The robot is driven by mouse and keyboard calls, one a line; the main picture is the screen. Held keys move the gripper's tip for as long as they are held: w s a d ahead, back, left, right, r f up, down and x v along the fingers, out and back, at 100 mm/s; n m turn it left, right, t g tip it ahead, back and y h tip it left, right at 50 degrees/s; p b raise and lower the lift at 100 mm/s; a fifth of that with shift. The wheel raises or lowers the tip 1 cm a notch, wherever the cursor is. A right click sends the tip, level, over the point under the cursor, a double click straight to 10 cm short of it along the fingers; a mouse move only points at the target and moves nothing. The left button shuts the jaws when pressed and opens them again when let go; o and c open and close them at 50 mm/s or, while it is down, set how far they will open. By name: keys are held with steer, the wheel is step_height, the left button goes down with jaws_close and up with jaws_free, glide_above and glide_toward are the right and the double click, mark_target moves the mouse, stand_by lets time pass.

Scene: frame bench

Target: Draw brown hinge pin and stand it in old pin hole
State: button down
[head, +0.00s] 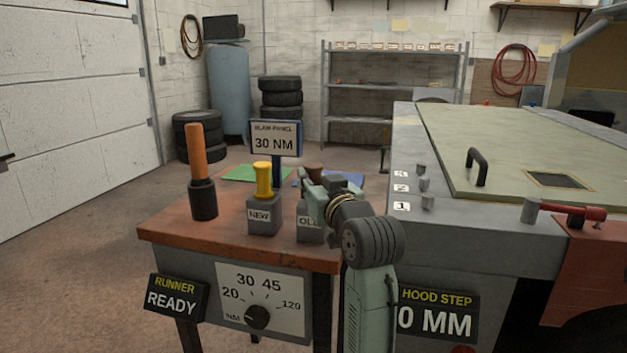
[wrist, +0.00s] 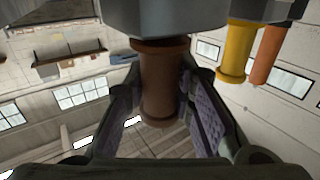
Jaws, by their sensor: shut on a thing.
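The brown hinge pin (head: 314,172) stands upright at the grey block labelled OLD (head: 309,232) on the bench. My gripper (head: 318,184) is shut on it from the right. In the wrist view, which is upside down, the brown pin (wrist: 158,85) sits between the two fingers. Its lower end meets the grey block (wrist: 150,15); the hole is hidden, so I cannot tell how deep the pin sits. A yellow pin (head: 264,180) stands in the block labelled NEW (head: 263,217), left of my gripper; it also shows in the wrist view (wrist: 237,50).
A sign reading 30 NM (head: 274,140) stands behind the blocks. The grey vehicle body (head: 470,220) with its hood is close on the right. The bench's front left is clear.

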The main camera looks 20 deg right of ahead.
steer(key=shift+f, duration=0.25)
steer(key=c, duration=1.3)
jaws_free()
steer(key=shift+s, duration=0.1)
steer(key=s, duration=1.2)
steer(key=shift+w, duration=0.1)
